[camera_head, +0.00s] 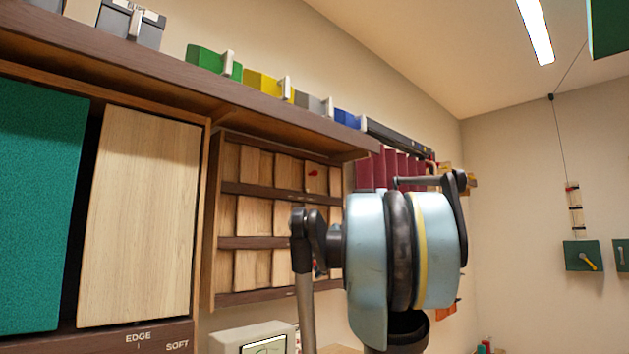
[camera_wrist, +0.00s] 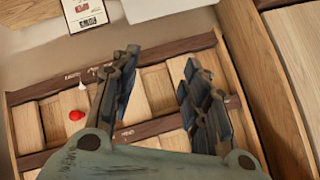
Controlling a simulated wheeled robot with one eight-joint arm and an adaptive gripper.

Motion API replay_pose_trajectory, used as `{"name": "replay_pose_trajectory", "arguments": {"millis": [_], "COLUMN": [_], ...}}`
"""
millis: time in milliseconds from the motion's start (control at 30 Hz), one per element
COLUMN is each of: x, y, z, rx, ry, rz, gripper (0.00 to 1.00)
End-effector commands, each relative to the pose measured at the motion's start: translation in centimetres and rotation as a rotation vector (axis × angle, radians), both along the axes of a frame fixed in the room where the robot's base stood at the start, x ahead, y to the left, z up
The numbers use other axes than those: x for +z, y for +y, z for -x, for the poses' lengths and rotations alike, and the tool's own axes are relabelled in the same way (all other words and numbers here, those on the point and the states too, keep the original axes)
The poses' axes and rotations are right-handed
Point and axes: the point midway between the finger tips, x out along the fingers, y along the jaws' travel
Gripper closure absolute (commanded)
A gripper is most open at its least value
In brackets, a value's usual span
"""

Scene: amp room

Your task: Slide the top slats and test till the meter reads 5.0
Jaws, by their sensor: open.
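A wooden rack holds rows of pale slats between dark rails; the top slats (camera_head: 257,172) show in the head view, at uneven heights. A red knob or mark (camera_head: 313,173) is at the top row's right. The wrist view, which looks inverted, shows slats (camera_wrist: 52,118) and a red knob (camera_wrist: 76,115) close up. My gripper (camera_wrist: 155,75) is open in the wrist view, its fingers apart over the slats with nothing seen between them. In the head view my arm hides it and the rack's right part. A pale meter box (camera_head: 252,338) stands below the rack; its reading is unreadable.
A shelf (camera_head: 190,75) with coloured boxes juts out above the rack. A large pale wood panel (camera_head: 140,215) and a teal panel (camera_head: 38,210) stand left. A printed card (camera_wrist: 85,12) lies near the rack in the wrist view. Green boxes (camera_head: 583,256) hang on the right wall.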

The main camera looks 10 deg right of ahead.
Motion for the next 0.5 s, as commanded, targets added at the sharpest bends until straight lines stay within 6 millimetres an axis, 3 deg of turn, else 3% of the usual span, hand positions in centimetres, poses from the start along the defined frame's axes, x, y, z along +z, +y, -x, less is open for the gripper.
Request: {"name": "replay_pose_trajectory", "arguments": {"millis": [33, 200, 400, 500], "x": [3.3, 13.8, 25.1, 29.5], "y": [-0.8, -3.6, -8.3, -10.7], "z": [-2.0, -7.5, -12.6, -14.3], "rx": [-0.003, -0.012, -0.055, -0.081], "ry": [-0.046, -0.226, -0.445, -0.541], "rz": [-0.03, -0.122, -0.2, -0.223], "gripper": [0.58, 0.58, 0.58, 0.58]}}
